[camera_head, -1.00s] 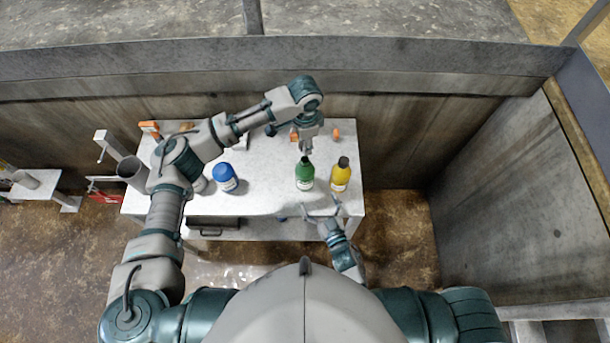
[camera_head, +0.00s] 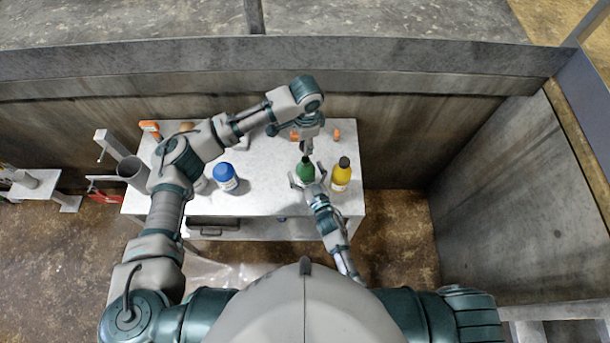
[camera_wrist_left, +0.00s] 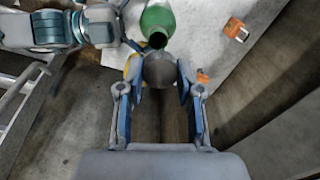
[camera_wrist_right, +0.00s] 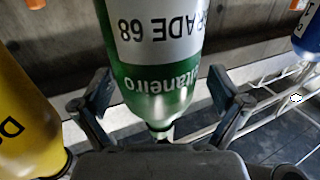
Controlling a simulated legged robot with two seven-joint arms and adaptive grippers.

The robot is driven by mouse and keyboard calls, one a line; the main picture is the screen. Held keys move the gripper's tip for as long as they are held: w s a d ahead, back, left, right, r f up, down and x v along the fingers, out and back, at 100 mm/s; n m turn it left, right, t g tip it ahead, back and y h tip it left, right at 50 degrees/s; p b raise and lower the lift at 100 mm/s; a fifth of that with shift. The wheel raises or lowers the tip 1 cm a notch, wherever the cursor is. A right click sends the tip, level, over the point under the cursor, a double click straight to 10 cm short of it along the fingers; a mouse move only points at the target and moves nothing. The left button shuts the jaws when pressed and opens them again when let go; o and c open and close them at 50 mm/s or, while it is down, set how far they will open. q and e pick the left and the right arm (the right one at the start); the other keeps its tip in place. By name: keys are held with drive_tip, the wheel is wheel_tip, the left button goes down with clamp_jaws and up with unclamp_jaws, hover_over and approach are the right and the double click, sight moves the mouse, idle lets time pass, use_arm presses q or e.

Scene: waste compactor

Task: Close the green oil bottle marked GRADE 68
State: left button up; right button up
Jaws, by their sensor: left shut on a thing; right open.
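The green oil bottle (camera_head: 306,172) stands upright on the white table. Its label in the right wrist view (camera_wrist_right: 160,35) reads GRADE 68, upside down. In the left wrist view the green bottle (camera_wrist_left: 158,20) shows a dark open mouth. My left gripper (camera_head: 306,149) is above the bottle, shut on a round grey cap (camera_wrist_left: 160,70). The cap is beside the mouth in that view; its height above the neck is unclear. My right gripper (camera_head: 307,178) is open, its fingers on either side of the bottle; in its wrist view (camera_wrist_right: 163,95) no firm contact shows.
A yellow bottle (camera_head: 342,174) stands close to the right of the green one. A blue-capped bottle (camera_head: 226,178) is on the table's left part. Small orange items (camera_head: 336,134) lie at the back. A grey wall rises behind the table (camera_head: 265,200).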

use_arm(q)
drive_tip(key=shift+a, duration=0.1)
use_arm(e)
drive_tip(key=shift+a, duration=0.1)
use_arm(q)
drive_tip(key=shift+d, duration=0.25)
use_arm(e)
drive_tip(key=shift+d, duration=0.2)
drive_tip(key=c, duration=0.7)
drive_tip(key=shift+d, duration=0.1)
drive_tip(key=c, duration=1.1)
use_arm(q)
wheel_tip(320, 180, down, 5)
drive_tip(key=shift+a+r, duration=0.1)
drive_tip(key=shift+f, duration=0.9)
drive_tip(key=shift+f, duration=0.55)
